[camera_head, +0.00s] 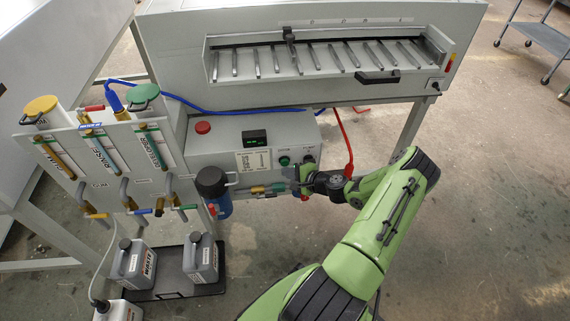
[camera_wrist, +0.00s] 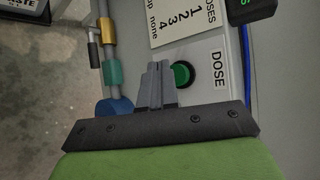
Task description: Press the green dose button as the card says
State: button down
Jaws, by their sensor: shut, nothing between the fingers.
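The round green dose button (camera_wrist: 182,74) sits in a black ring on the grey panel, beside the label "DOSE" (camera_wrist: 218,68). It also shows in the head view (camera_head: 284,160). The card (camera_wrist: 178,22) is partly cut off in the wrist view; "DOSES", 1, 2, 3, 4 and "none" can be read. It is too small to read in the head view (camera_head: 253,161). My gripper (camera_wrist: 159,70) is shut and empty. Its fingertips overlap the button's left edge in the wrist view; I cannot tell whether they touch. In the head view it (camera_head: 304,176) is below and right of the button.
A black display (camera_head: 254,136) with green characters and a red button (camera_head: 203,127) are on the panel top. A blue-and-black filter housing (camera_head: 214,190) and pipes with coloured bands (camera_head: 257,190) stand in front. A red cable (camera_head: 347,145) hangs close to my arm.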

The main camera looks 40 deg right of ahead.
dwell(0.8)
jog(key=shift+w+d, duration=0.2)
jog(key=shift+w, duration=0.15)
jog(key=shift+w+d+b, duration=0.35)
jog(key=shift+w+b, duration=0.05)
jog(key=shift+w, duration=0.05)
dwell(0.6)
jog(key=shift+s+a+p, duration=0.3)
jog(key=shift+s+a, duration=0.25)
jog(key=shift+s, duration=0.25)
jog(key=s+a, duration=0.1)
jog(key=s, duration=0.1)
jog(key=s+a+p, duration=0.1)
jog(key=s+a, duration=0.1)
jog(key=shift+s, duration=0.1)
dwell(0.3)
dwell(0.7)
